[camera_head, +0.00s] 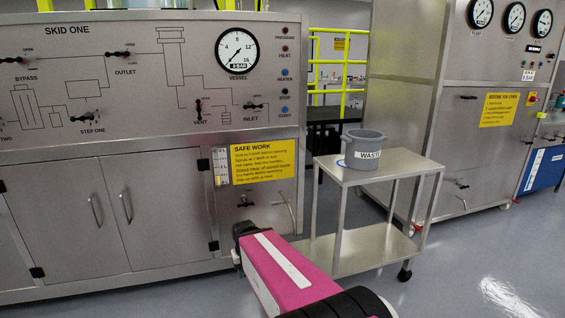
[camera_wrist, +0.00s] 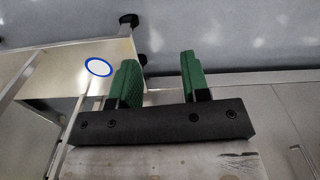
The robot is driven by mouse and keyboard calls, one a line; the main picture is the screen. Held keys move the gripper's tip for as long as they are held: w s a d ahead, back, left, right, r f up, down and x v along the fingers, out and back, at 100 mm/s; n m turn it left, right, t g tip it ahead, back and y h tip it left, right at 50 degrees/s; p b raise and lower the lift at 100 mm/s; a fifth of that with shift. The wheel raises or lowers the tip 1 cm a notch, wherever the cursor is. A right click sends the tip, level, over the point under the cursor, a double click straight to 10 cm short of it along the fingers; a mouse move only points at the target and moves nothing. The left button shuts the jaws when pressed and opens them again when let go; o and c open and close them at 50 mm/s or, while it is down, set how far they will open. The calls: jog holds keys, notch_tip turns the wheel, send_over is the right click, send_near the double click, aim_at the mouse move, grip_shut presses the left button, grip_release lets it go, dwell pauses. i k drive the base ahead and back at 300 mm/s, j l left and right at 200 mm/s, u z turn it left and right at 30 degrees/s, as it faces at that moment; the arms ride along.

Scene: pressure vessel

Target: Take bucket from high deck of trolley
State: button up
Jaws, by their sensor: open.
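The grey bucket (camera_head: 362,152), labelled "WASTE", stands upright on the high deck (camera_head: 405,170) of the metal trolley. A bit of a blue mark shows at its left side on that deck. My gripper (camera_wrist: 157,68) has two green fingers, apart with nothing between them. In the head view, my pink arm reaches low in front of the skid, left of the trolley and below the bucket's height; the fingers are not clear there. The wrist view shows part of the trolley (camera_wrist: 62,82) with a blue ring on a deck, but no bucket.
The trolley's low deck (camera_head: 365,250) looks empty, partly hidden by my arm. Skid one (camera_head: 105,130), with valves and cabinet doors, stands left. A second cabinet (camera_head: 465,150) with gauges stands behind the trolley at right. Grey floor (camera_head: 480,270) is clear at front right.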

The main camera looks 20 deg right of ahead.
aim_at(363, 147)
jog(key=k+l, duration=0.1)
jog(key=l, duration=0.35)
jog(key=k+l, duration=0.1)
jog(key=l, duration=0.3)
jog(key=k+l+u, duration=0.1)
jog(key=l, duration=0.35)
jog(key=k+l, duration=0.15)
jog(key=l, duration=0.25)
jog(key=k+l, duration=0.1)
jog(key=l, duration=0.3)
jog(key=k+l+u, duration=0.1)
jog(key=l, duration=0.35)
